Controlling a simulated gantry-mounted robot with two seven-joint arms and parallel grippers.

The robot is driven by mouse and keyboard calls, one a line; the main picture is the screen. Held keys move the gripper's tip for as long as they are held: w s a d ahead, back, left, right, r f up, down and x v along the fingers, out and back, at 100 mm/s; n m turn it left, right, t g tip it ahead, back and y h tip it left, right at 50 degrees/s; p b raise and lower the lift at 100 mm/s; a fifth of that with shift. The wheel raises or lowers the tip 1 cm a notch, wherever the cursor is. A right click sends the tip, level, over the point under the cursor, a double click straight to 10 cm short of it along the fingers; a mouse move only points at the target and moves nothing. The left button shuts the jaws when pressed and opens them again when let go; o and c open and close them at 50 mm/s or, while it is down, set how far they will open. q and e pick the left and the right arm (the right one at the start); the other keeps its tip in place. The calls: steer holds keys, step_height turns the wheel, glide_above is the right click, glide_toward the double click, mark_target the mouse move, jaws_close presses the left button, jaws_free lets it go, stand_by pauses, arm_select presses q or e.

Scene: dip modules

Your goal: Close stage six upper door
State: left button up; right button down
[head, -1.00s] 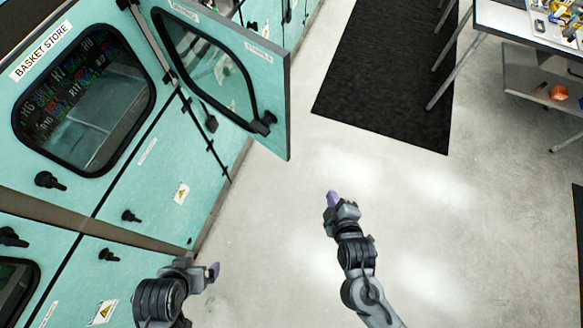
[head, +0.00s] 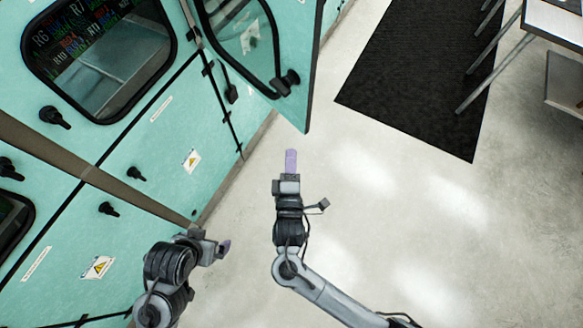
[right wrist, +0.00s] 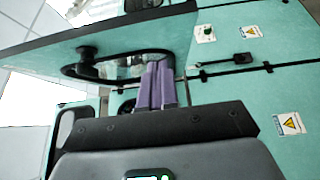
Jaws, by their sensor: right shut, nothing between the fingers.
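A teal upper door (head: 302,70) with a dark-framed window and a black knob stands swung open from the teal cabinet wall in the head view. The door's number is not readable here. It also shows in the right wrist view (right wrist: 60,48), above and ahead of the fingers. My right gripper (head: 291,155) is shut and empty, its purple fingers pointing at the door's lower outer corner, apart from it. The fingers show in the right wrist view (right wrist: 157,85). My left gripper (head: 224,249) is low beside the cabinet wall; its jaw state is unclear.
A closed cabinet door with a dark window (head: 100,55) is left of the open door. Several black knobs (head: 54,117) stick out from the wall. A black mat (head: 420,75) lies on the floor, and a table (head: 550,25) stands at the upper right. The floor between is clear.

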mark_target(303, 122)
steer(key=w, duration=0.2)
steer(key=w+d+p, duration=0.1)
steer(key=w, duration=0.1)
steer(key=w+d, duration=0.1)
steer(key=w, duration=0.2)
steer(key=shift+d, duration=0.15)
steer(key=shift+w+d, duration=0.35)
steer(key=shift+d, duration=0.1)
